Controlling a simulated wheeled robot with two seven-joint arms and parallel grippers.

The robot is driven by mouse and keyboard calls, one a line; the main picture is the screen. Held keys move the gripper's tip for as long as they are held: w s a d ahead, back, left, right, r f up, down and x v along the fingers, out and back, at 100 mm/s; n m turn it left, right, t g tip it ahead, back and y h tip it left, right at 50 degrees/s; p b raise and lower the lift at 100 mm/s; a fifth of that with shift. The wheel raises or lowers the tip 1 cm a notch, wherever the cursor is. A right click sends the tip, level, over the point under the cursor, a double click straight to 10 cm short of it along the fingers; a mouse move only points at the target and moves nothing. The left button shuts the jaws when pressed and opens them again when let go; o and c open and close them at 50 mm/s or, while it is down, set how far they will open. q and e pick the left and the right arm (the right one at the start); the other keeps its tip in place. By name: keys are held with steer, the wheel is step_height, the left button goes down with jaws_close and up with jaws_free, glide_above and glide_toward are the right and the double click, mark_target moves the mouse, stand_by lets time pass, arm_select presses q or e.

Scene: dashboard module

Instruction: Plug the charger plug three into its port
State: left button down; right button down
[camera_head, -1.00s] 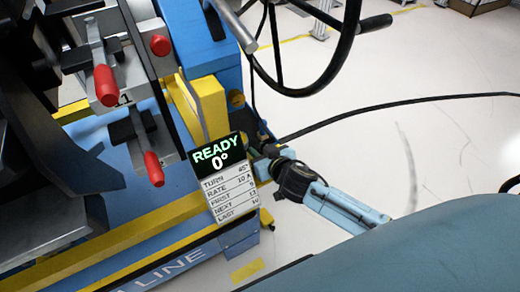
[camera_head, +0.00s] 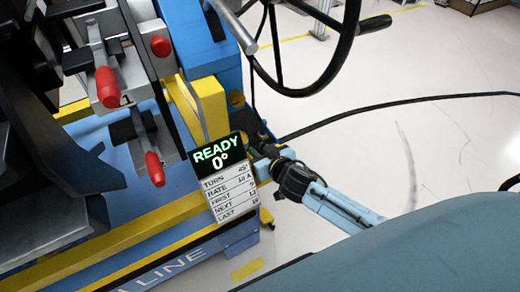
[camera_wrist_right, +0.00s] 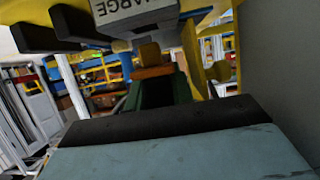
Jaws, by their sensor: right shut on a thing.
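My right gripper (camera_head: 264,153) reaches in from the right beside the READY sign, low on the blue and yellow machine. Its jaws are small and partly hidden by the sign and dark parts in the head view. In the right wrist view, an orange-brown piece (camera_wrist_right: 152,72) sits at the end of the dark green jaws (camera_wrist_right: 158,92), which are shut on it. I take it for the charger plug, but no number on it is readable. A grey box marked CHARGE (camera_wrist_right: 135,12) is just above it. The port itself cannot be made out. My left gripper is not in view.
The READY 0° sign (camera_head: 217,165) hangs left of the right gripper. A black cable (camera_head: 400,103) runs from the right towards it. A black wheel (camera_head: 300,90) stands above. Red-handled clamps (camera_head: 108,87) are at left. The white floor (camera_head: 440,150) at right is mostly clear.

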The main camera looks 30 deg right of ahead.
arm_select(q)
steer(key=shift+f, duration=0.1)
arm_select(e)
steer(key=shift+f, duration=0.1)
arm_select(q)
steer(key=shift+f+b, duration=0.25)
steer(key=shift+b, duration=0.05)
arm_select(e)
steer(key=shift+f, duration=0.35)
